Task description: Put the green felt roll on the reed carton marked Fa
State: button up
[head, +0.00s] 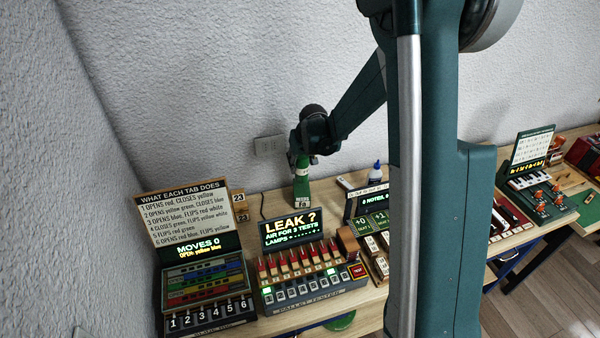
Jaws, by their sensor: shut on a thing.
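The reed carton (302,186) is a green upright box at the back of the bench, with a pale label reading Fa low on its front. My gripper (301,157) points down just above the carton and is shut on the green felt roll (301,167). The roll shows as a small bright green piece directly over the carton's top. It is at or very near the carton top; I cannot tell whether the two touch. The fingers are small and partly hidden in this view.
The leak tester (312,292) with red-topped levers stands in front of the carton. A wall socket (269,145) is behind. My arm hides the bench's middle right.

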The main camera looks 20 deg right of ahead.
aim_at(304, 158)
jog(key=shift+f, duration=0.15)
jog(key=shift+f, duration=2.05)
jog(key=shift+f, duration=0.15)
jog(key=o, duration=0.9)
jog(key=shift+r, duration=0.2)
jog(key=shift+v, duration=5.8)
jog(key=shift+r, duration=0.15)
jog(key=shift+s, duration=0.1)
